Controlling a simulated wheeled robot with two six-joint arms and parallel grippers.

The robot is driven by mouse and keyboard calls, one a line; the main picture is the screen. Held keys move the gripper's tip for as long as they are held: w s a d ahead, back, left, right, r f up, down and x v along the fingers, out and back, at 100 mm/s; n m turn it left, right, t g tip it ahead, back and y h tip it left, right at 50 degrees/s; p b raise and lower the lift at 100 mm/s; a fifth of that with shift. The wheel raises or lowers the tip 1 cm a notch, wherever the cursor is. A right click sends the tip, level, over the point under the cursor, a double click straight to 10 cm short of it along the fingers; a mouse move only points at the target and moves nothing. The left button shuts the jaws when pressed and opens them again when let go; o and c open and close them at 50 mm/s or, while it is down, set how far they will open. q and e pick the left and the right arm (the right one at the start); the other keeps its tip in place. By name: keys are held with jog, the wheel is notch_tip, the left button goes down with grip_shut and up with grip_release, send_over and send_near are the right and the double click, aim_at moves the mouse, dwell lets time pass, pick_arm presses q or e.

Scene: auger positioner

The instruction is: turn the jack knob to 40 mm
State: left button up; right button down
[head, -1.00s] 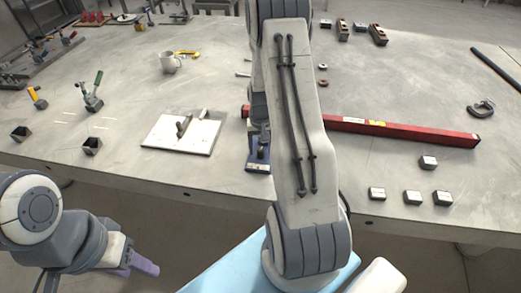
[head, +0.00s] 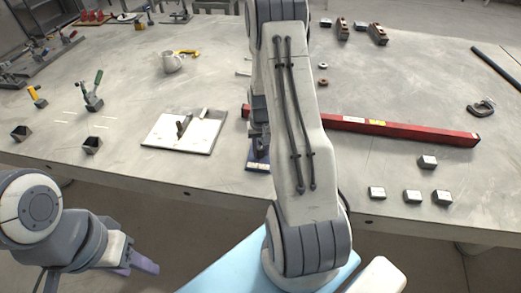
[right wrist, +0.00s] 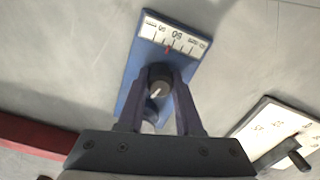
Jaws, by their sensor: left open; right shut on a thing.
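The jack has a blue base (right wrist: 140,78) with a white scale strip (right wrist: 185,38) in the right wrist view. A red pointer mark (right wrist: 168,49) lies at the strip's edge, near an upside-down number that looks like 50; the exact reading is too small to tell. My right gripper (right wrist: 160,88) is shut on the dark round knob (right wrist: 159,82), which has a pale line on top. In the head view the blue base (head: 257,164) is mostly hidden by my right arm. My left gripper (head: 146,266) is open and empty, off the table's front edge.
A white plate with an upright dark piece (head: 190,142) lies left of the jack. A long red bar (head: 400,130) lies behind and to the right. Several small metal blocks (head: 412,196) stand at the front right.

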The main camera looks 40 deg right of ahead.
jog(key=n, duration=0.4)
jog(key=shift+n, duration=0.3)
jog(key=n, duration=0.8)
jog(key=shift+p, duration=0.35)
jog(key=n, duration=0.4)
jog(key=shift+n, duration=0.3)
jog(key=n, duration=0.3)
jog(key=shift+n, duration=0.4)
jog(key=n, duration=0.8)
jog(key=shift+n, duration=2.7)
